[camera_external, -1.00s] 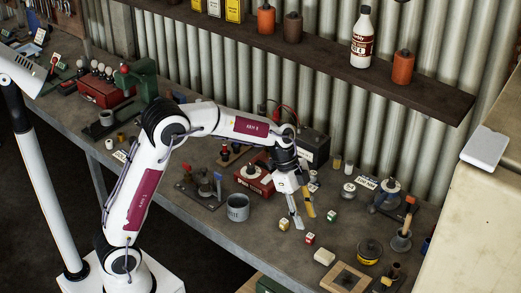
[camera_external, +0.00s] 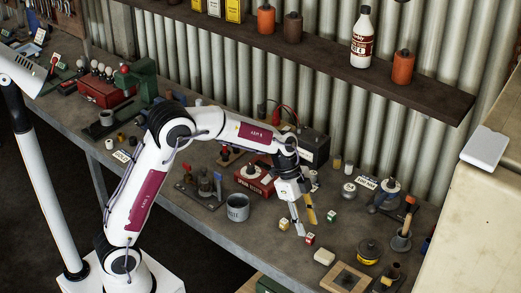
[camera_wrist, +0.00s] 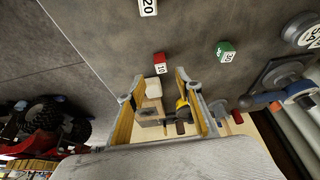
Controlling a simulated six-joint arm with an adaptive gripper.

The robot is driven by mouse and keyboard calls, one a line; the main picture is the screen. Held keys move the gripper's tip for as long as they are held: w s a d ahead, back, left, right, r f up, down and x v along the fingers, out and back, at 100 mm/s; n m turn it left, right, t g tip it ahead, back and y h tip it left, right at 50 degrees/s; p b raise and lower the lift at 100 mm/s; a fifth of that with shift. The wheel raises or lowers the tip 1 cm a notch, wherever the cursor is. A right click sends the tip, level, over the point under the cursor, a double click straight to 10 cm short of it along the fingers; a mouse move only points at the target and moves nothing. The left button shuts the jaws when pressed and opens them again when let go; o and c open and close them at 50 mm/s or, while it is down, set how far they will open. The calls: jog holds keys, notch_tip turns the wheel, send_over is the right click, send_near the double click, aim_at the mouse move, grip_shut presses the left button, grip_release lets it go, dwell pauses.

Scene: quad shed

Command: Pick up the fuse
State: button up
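Several small numbered cubes that look like fuses lie on the bench. A red-and-white one (camera_external: 310,239) is just beyond my fingertips and shows in the wrist view (camera_wrist: 160,63) marked 10. A green-and-white one (camera_external: 332,217) is to its right, also in the wrist view (camera_wrist: 226,51). A yellow-and-white one (camera_external: 283,224) is to the left, marked 20 in the wrist view (camera_wrist: 147,7). My gripper (camera_external: 306,227) is open and points down at the bench. Its yellow-lined fingers (camera_wrist: 160,77) are apart, with no cube held. Whether they touch the bench is unclear.
A cream block (camera_external: 324,257) and a wooden frame (camera_external: 346,278) lie in front of the red cube. A grey cup (camera_external: 237,208) stands left of my gripper, a red box (camera_external: 254,180) behind. A yellow tin (camera_external: 369,250) is to the right.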

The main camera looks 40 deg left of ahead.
aim_at(309, 234)
jog(key=shift+f, duration=0.15)
jog(key=shift+a+x, duration=0.2)
jog(key=shift+x, duration=0.75)
jog(key=shift+a+x, duration=0.2)
jog(key=shift+x, duration=0.8)
jog(key=shift+w+d+f, duration=0.15)
jog(key=shift+d+f, duration=0.05)
jog(key=shift+f, duration=0.45)
jog(key=c, duration=0.9)
